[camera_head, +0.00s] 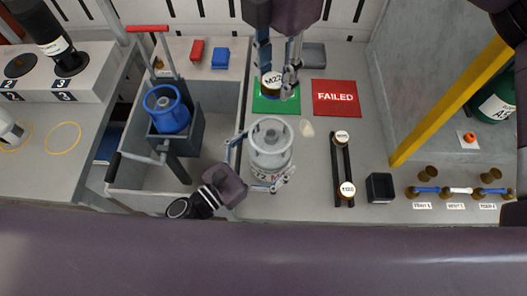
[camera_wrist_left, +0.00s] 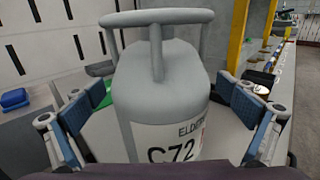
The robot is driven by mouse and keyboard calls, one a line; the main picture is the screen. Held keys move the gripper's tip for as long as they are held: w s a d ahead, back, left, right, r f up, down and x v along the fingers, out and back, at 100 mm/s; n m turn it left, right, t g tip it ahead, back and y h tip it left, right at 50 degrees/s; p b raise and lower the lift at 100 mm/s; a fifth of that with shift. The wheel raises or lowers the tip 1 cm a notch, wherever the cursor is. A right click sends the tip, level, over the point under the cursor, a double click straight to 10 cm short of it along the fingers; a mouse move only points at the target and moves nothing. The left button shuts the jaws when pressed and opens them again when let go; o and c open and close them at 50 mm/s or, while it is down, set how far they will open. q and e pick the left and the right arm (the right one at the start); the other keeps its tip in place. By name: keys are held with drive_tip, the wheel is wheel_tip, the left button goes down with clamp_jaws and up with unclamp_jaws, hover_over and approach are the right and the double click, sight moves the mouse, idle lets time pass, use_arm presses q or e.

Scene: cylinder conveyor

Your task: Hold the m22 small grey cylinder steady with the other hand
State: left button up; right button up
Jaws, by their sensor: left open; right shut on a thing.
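The M22 small cylinder (camera_head: 271,80), with a white M22 label on top, is upright over the green mat (camera_head: 291,107) in the head view. My right gripper (camera_head: 277,88) comes down from above and is shut on it. My fingers hide much of its side, so I cannot tell if it touches the mat. My left gripper (camera_head: 267,152) is open, its fingers on either side of a larger grey cylinder (camera_head: 270,133) with a handle frame on top. In the left wrist view this cylinder (camera_wrist_left: 165,85) reads C72 and stands between the spread finger pads.
A red FAILED mat (camera_head: 333,98) lies right of the green mat. A black rack (camera_head: 343,175) with two white-topped small cylinders and a black box (camera_head: 380,187) stand further right. A grey bin with a blue cylinder (camera_head: 168,110) is left. A yellow post (camera_head: 450,100) rises at right.

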use_arm(q)
drive_tip(key=c, duration=2.2)
drive_tip(key=o, duration=1.4)
drive_tip(key=c, duration=0.6)
use_arm(e)
wheel_tip(320, 180, down, 10)
drive_tip(key=shift+r, duration=0.25)
